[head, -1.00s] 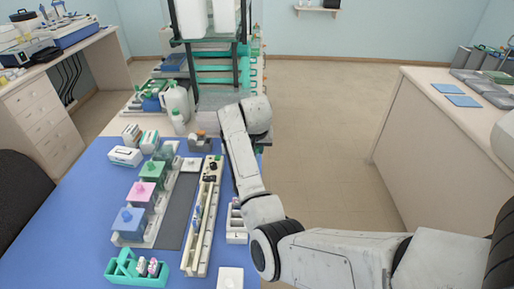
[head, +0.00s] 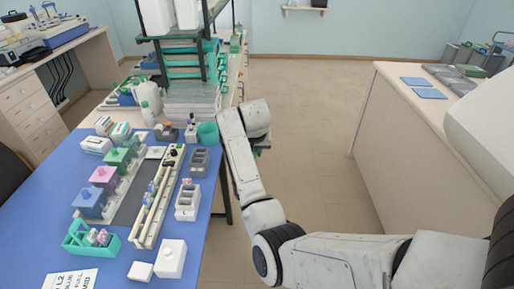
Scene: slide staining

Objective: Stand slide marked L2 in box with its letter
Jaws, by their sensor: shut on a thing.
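My arm reaches up the middle of the head view, and its wrist (head: 255,120) is over the floor just right of the blue-topped bench (head: 215,185). My gripper's fingers are hidden behind the wrist, so I cannot see what they hold. No slide marked L2 can be made out. A white box with open compartments (head: 181,215) stands near the bench's right edge, with a grey compartment box (head: 199,170) behind it. No letter is readable on either box now. A card reading L2 (head: 70,281) lies at the front edge of the view.
A teal rack (head: 77,244) with small items, white blocks (head: 172,259), a long cream rail rack (head: 146,232) and blue, pink and green lidded jars (head: 90,203) fill the bench. A teal cup (head: 207,134) stands at its back right.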

